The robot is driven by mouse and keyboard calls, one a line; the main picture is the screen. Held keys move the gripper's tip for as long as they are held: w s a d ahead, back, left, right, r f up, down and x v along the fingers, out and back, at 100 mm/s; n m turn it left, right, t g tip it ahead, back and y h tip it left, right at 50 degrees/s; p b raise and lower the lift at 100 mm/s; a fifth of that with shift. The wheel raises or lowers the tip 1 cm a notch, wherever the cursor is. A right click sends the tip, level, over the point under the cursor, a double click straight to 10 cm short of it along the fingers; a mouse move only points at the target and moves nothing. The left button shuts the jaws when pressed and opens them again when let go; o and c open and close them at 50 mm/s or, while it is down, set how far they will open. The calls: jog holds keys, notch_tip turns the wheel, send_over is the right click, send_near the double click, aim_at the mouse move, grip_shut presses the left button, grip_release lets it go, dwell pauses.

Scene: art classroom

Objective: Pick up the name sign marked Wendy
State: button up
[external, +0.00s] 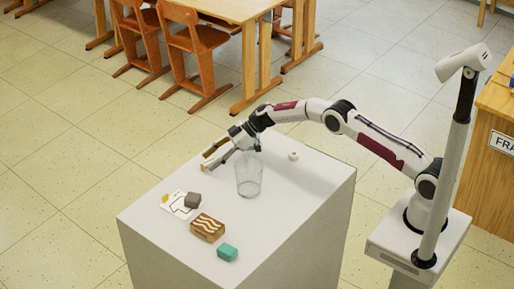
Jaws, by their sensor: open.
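My gripper (221,158) is open at the far left part of the white table, low over the top. A brown piece with a pale part (214,148) lies right by its fingers, partly hidden by them. I cannot tell whether it touches the fingers. No writing on it is readable, so I cannot tell whether it is the Wendy sign. No name Wendy can be read anywhere in this view.
A clear glass (249,177) stands just right of my gripper. A small white object (293,156) lies farther right. Nearer the front are a drawn-on white card (179,209), a grey block (192,200), a brown wavy-striped block (208,227) and a teal block (227,252). The right side is clear.

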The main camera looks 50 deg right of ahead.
aim_at(212, 160)
jog(key=c, duration=1.3)
jog(key=shift+c, duration=0.2)
jog(key=shift+r, duration=0.2)
notch_tip(212, 160, up, 10)
jog(key=shift+f, duration=0.15)
